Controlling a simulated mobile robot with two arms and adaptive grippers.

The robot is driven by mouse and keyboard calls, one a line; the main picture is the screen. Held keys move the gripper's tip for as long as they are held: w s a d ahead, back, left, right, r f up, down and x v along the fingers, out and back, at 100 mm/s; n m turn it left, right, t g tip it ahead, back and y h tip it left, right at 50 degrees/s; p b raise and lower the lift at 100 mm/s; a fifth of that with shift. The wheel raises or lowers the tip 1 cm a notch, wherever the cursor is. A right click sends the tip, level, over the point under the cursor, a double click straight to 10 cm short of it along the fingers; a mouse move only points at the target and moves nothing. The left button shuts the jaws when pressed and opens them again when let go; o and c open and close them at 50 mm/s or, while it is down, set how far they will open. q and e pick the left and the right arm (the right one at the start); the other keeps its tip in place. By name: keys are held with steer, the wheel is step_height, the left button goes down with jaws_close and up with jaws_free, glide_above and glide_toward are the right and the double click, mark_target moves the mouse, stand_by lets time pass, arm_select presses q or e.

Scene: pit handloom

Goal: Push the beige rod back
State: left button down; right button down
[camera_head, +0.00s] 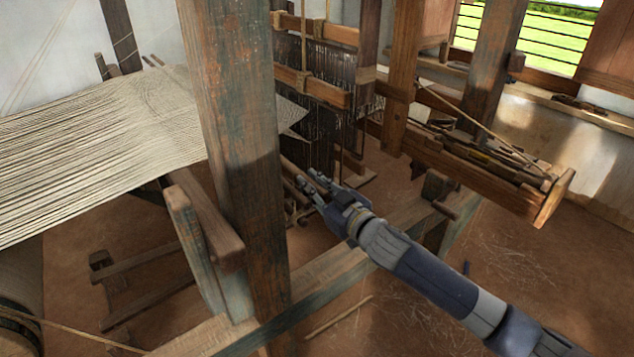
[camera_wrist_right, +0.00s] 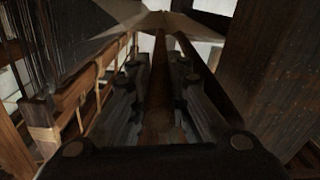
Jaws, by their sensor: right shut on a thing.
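My right gripper (camera_head: 311,184) reaches in from the lower right, beside the thick upright post and in front of the dark heddles. In the right wrist view its two fingers (camera_wrist_right: 162,70) lie on either side of a long rod (camera_wrist_right: 158,98). The rod looks brown in the dim light and runs away from the palm towards the pale cloth; I take it for the beige rod. The gripper is shut on it. In the head view the rod is hard to make out at the fingertips, and its far end is hidden. My left gripper is not in view.
The thick wooden post (camera_head: 237,130) stands just left of my gripper. The striped warp (camera_head: 100,150) spreads at the left. Heddles (camera_head: 325,85) hang behind the gripper. A low beam (camera_head: 330,275) crosses below my forearm. A wooden trough (camera_head: 480,172) lies at the right.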

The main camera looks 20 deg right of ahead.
steer(key=c, duration=1.5)
jaws_free()
steer(key=shift+s+a, duration=0.1)
steer(key=shift+a, duration=0.1)
steer(key=shift+s+d+f, duration=0.15)
steer(key=shift+s+f, duration=0.05)
steer(key=shift+s, duration=0.3)
steer(key=shift+d+v, duration=0.15)
steer(key=shift+v, duration=1.6)
steer(key=shift+d+v, duration=0.1)
steer(key=shift+v, duration=1.65)
steer(key=shift+w+r, duration=0.15)
